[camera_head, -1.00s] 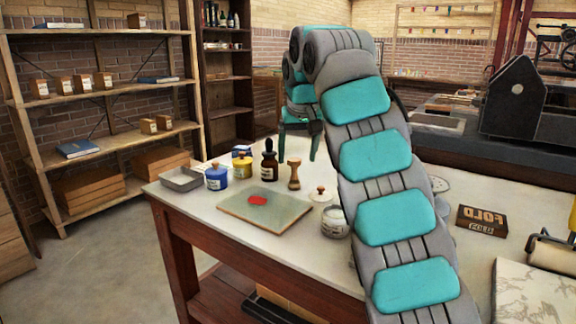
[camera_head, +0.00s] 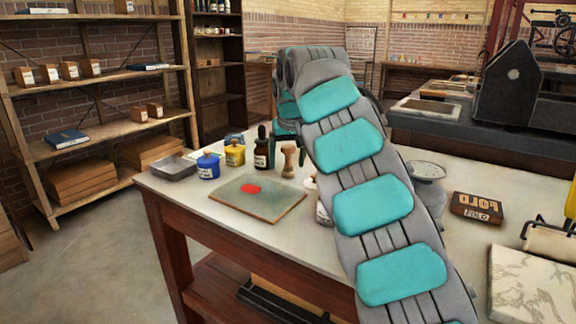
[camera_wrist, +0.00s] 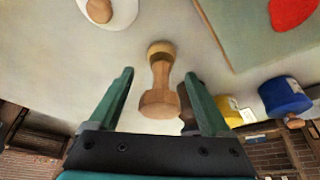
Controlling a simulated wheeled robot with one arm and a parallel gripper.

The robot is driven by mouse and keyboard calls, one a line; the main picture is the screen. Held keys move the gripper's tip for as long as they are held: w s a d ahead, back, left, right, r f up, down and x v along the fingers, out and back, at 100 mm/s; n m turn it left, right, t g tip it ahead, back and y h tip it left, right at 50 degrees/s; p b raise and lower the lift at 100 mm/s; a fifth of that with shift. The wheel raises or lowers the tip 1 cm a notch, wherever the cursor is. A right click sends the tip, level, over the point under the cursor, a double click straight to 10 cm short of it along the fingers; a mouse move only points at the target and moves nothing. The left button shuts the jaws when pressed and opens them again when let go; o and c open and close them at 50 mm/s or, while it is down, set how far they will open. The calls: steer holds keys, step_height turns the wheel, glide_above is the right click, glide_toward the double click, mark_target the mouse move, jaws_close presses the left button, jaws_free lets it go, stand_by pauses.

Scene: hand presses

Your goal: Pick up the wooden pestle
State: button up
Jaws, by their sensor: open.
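The wooden pestle (camera_head: 289,160) stands upright on the pale table, beside the dark dropper bottle. In the wrist view the pestle (camera_wrist: 161,78) shows between the two green fingers of my gripper (camera_wrist: 159,74), with a gap on each side. My gripper is open and holds nothing.
The dark dropper bottle (camera_head: 262,148) stands close left of the pestle. A yellow jar (camera_head: 235,155), a blue jar (camera_head: 208,168) and a grey tray (camera_head: 173,167) lie farther left. A slab with a red patch (camera_head: 270,203) lies in front. A white lidded piece (camera_wrist: 108,12) is near the pestle.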

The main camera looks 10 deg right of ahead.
jaws_close()
stand_by(0.7)
